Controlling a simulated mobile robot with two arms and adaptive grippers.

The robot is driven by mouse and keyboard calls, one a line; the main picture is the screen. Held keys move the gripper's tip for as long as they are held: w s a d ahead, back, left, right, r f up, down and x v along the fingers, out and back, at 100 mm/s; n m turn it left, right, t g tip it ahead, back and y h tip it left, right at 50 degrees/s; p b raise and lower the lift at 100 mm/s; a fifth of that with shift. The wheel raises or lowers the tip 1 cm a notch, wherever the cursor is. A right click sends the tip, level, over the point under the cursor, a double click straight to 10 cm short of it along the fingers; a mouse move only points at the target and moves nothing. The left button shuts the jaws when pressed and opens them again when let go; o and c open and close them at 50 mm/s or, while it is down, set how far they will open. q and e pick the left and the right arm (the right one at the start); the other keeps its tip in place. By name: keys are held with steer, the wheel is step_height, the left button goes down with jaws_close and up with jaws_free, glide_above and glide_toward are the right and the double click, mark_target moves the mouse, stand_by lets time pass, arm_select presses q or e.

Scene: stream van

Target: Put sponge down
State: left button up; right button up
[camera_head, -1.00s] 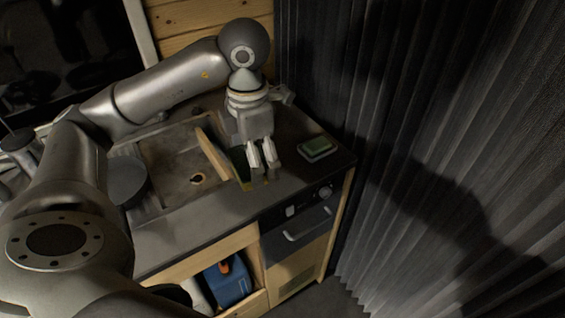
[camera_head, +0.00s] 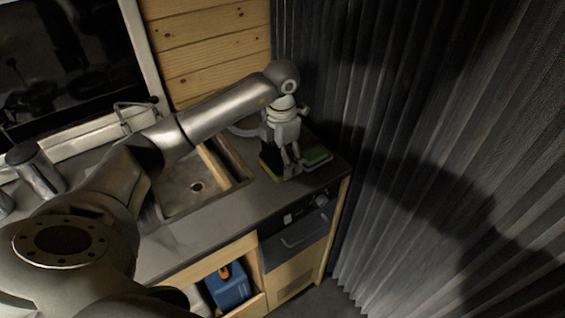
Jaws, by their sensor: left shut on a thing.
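My left gripper (camera_head: 291,165) reaches down over the right end of the counter (camera_head: 215,222). It is shut on a sponge (camera_head: 269,164), which looks dark green with a yellow edge. The fingers hide part of the sponge. The sponge is low over the counter, between the sink and the dish; I cannot tell whether it touches the top. My right gripper is not in view.
A green block (camera_head: 317,155) lies on a small pale dish close to the right of my left gripper. The sink (camera_head: 180,190) is to the left. A dark pleated curtain (camera_head: 430,160) borders the counter on the right. A blue box (camera_head: 229,287) sits in the open compartment below.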

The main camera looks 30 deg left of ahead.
mark_target(282, 168)
arm_select(q)
steer(key=shift+w+f, duration=0.5)
steer(key=shift+f, duration=0.1)
step_height(282, 168, down, 3)
steer(key=shift+r+p, duration=0.1)
steer(key=shift+p, duration=0.9)
steer(key=shift+f+b, duration=0.3)
steer(key=o, duration=0.8)
steer(key=shift+r, duration=0.1)
